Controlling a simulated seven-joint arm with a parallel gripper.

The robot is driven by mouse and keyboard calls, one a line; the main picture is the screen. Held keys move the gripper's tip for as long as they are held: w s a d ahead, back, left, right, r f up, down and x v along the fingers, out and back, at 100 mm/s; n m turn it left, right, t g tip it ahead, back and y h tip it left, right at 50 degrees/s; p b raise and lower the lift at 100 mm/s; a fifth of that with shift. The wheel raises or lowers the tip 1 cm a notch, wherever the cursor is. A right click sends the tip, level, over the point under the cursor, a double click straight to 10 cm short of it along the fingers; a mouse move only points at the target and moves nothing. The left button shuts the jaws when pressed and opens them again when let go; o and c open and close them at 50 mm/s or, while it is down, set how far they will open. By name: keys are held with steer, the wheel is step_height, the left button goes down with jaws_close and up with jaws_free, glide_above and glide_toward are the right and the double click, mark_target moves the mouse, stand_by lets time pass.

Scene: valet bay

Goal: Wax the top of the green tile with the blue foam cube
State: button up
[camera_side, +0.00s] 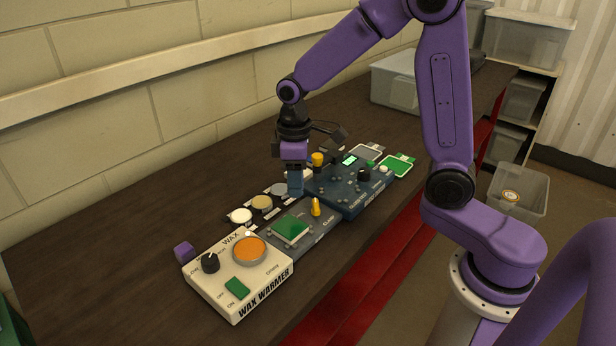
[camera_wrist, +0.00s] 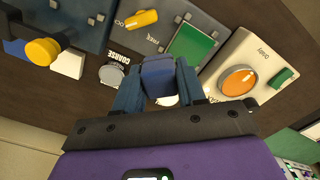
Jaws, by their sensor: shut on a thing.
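My gripper (camera_side: 296,190) hangs fingers down over the table, beyond the green tile. In the wrist view its blue fingers (camera_wrist: 157,95) are shut on the blue foam cube (camera_wrist: 158,72). In the side view I cannot tell the cube from the fingers. The green tile (camera_side: 290,229) lies flat on a grey-blue clamp fixture (camera_side: 316,239) with a yellow lever (camera_side: 316,207). The tile also shows in the wrist view (camera_wrist: 190,47), apart from the cube. The cream wax warmer (camera_side: 238,305) stands at the near end, with an orange wax pot (camera_side: 250,249).
A row of round pads (camera_side: 262,202) lies behind the clamp. A dark blue device (camera_side: 347,190) with a green display stands to the right, with green-and-white cards (camera_side: 396,166) beyond. A purple cube (camera_side: 184,252) sits by the warmer. The table's back left is clear.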

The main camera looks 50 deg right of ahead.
steer(key=s+a+r+n, duration=0.2)
steer(key=a+n, duration=0.5)
steer(key=n, duration=0.3)
glide_above(279, 233)
steer(key=shift+s+a+f, duration=0.1)
steer(key=shift+s+f, duration=0.05)
steer(key=shift+f, duration=0.85)
steer(key=shift+s+a+f, duration=0.1)
steer(key=shift+s+f, duration=0.05)
steer(key=shift+f, duration=0.9)
steer(key=shift+s+f, duration=0.15)
steer(key=shift+f, duration=0.85)
step_height(279, 233, down, 2)
steer(key=shift+f, duration=0.1)
steer(key=shift+d, duration=0.85)
steer(key=shift+c, duration=0.4)
steer(key=shift+d, duration=2.65)
steer(key=shift+a, duration=3.5)
steer(key=shift+w+a, duration=0.1)
steer(key=shift+w, duration=0.2)
steer(key=shift+w+d, duration=0.2)
steer(key=shift+d, duration=3.25)
steer(key=shift+a, duration=3.1)
steer(key=r, duration=0.2)
steer(key=shift+a+r, duration=0.3)
steer(key=shift+r, duration=2.9)
